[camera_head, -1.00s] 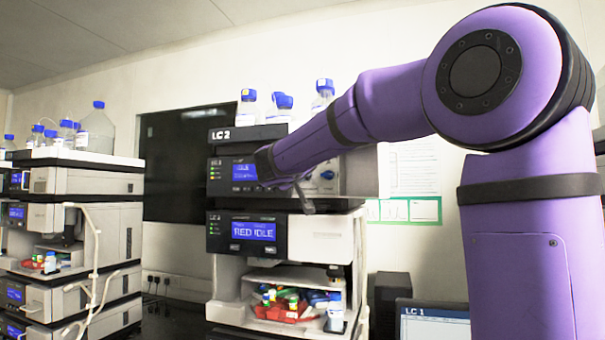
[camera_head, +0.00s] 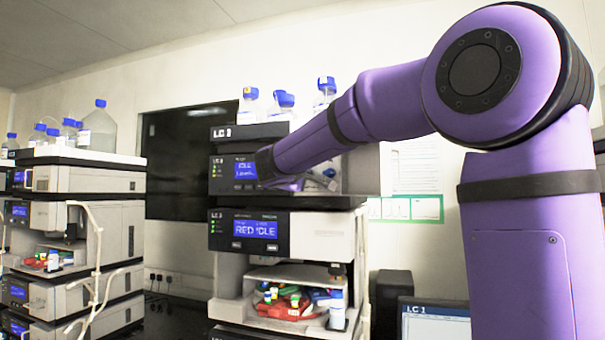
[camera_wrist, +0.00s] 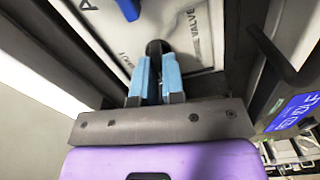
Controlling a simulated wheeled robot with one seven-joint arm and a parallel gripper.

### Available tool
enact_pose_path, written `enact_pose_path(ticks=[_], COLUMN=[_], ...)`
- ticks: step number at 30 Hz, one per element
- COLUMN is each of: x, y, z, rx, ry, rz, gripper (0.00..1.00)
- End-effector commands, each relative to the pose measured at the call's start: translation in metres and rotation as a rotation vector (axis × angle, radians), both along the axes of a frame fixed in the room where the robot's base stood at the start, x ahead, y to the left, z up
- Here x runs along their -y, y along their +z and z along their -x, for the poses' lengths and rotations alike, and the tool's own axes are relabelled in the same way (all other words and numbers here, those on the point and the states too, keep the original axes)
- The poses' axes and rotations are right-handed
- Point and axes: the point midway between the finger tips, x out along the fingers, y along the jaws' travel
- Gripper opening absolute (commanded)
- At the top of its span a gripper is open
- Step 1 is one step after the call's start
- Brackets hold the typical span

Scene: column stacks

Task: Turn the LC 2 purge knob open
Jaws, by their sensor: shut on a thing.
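The LC 2 stack, marked by its LC 2 sign (camera_head: 222,133), stands mid-picture in the head view. My arm reaches across its upper module, and my gripper's fingers are hidden there. In the wrist view the two light blue fingertips of my gripper (camera_wrist: 157,72) are shut on a small dark round knob (camera_wrist: 154,47). The knob sits on a pale panel (camera_wrist: 195,62) with "VALVE" lettering beside it. The fingers hide part of the knob, so its turn angle cannot be told. A blue part (camera_wrist: 128,8) shows at the top edge.
Blue-capped bottles (camera_head: 283,105) stand on top of the stack. A lower module with a lit display (camera_head: 255,229) and an open bay of vials (camera_head: 290,300) lies below my arm. In the wrist view a dark handle-like bar (camera_wrist: 275,58) runs close to the gripper's right.

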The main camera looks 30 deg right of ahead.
Motion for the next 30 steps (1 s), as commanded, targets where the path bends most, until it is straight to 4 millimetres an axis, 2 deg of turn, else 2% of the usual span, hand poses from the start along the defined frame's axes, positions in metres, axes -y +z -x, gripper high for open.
enact_pose_path(ticks=[18,19,21,22,30], x=[-0.0007,-0.0007,-0.0006,-0.0005,-0.0008], y=[-0.0017,-0.0017,-0.0016,-0.0015,-0.0008], z=[-0.0004,-0.0004,-0.0004,-0.0003,0.0002], rx=[-0.034,-0.035,-0.034,-0.034,-0.033], ry=[0.001,0.002,0.001,0.001,0.000], rz=[0.024,0.024,0.024,0.024,0.024], gripper=[0.00,0.14,0.30,0.35,0.35])
